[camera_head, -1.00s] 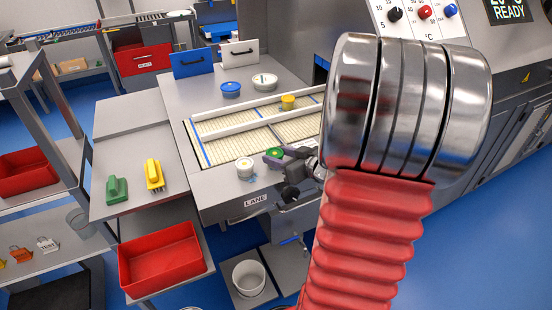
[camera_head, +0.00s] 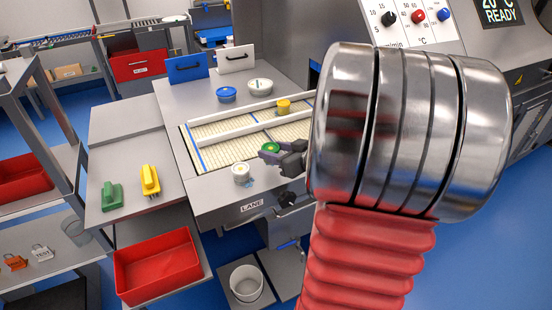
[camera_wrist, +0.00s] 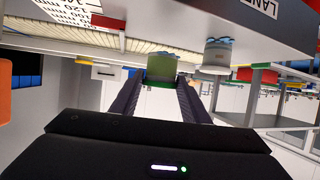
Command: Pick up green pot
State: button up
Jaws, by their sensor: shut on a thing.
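The green pot (camera_head: 272,147) is a small round tub with a green top, in the middle of the head view over the front part of the grey bench. My gripper (camera_head: 268,153) is shut on it, with one dark finger showing on its near side. In the wrist view the pot (camera_wrist: 161,68) sits between the two dark fingertips (camera_wrist: 160,82), which hold its sides. That view is upside down. The pot seems to be a little above the bench, but its underside is hard to see. My arm hides part of the bench on the right.
A white pot (camera_head: 241,172) stands close by at the bench's front edge. A yellow pot (camera_head: 284,106) stands on the lane behind. Blue-lidded (camera_head: 227,95) and white-lidded (camera_head: 261,87) tubs stand at the back. A red bin (camera_head: 157,268) is at lower left.

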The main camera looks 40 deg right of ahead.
aim_at(274, 151)
notch_tip(274, 151, up, 6)
jog(key=shift+r, duration=0.2)
jog(key=shift+w+a, duration=0.1)
dwell(0.6)
